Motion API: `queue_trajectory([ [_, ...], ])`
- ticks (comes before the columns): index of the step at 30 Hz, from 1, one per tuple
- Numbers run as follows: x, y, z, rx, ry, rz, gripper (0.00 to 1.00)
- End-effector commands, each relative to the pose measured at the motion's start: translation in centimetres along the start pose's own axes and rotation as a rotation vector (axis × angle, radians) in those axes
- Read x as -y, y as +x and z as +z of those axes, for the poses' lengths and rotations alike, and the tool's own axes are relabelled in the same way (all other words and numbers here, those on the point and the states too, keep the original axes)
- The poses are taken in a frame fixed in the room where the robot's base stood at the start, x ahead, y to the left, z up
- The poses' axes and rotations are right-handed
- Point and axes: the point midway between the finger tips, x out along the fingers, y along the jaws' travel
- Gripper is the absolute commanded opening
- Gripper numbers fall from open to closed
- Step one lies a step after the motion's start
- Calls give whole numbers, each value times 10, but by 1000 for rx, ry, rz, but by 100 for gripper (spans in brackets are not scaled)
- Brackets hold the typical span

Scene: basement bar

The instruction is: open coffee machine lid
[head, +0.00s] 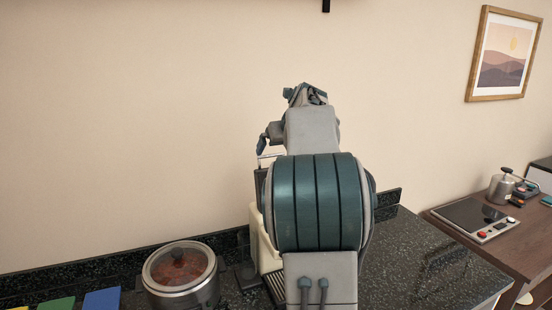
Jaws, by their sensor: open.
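The coffee machine (268,246) stands on the dark counter in the head view, mostly hidden behind my grey and teal arm. Only a strip of its cream body shows at the arm's left, with a slatted tray (276,284) low at its front. A pale edge shows above it, left of my arm; I cannot tell whether this is the lid, or whether the lid is open or shut. My arm rises in front of the machine.
A round metal pot with a clear lid (180,268) stands left of the machine. Yellow, green (57,304) and blue (102,300) flat items lie at the lower left. The counter (425,262) is clear at the right. A wooden table (490,225) beyond holds a flat appliance and a grey pot.

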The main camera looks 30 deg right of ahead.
Motion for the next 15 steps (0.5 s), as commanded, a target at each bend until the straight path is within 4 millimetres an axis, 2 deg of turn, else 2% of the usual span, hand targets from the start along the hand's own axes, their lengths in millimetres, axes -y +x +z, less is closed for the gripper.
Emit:
queue_trajectory([
  [3, 0, -26, -1, 4, 1, -1, 100],
  [7, 0, -48, -1, 2, 1, 0, 100],
  [15, 0, -67, -1, -2, 2, 0, 100],
])
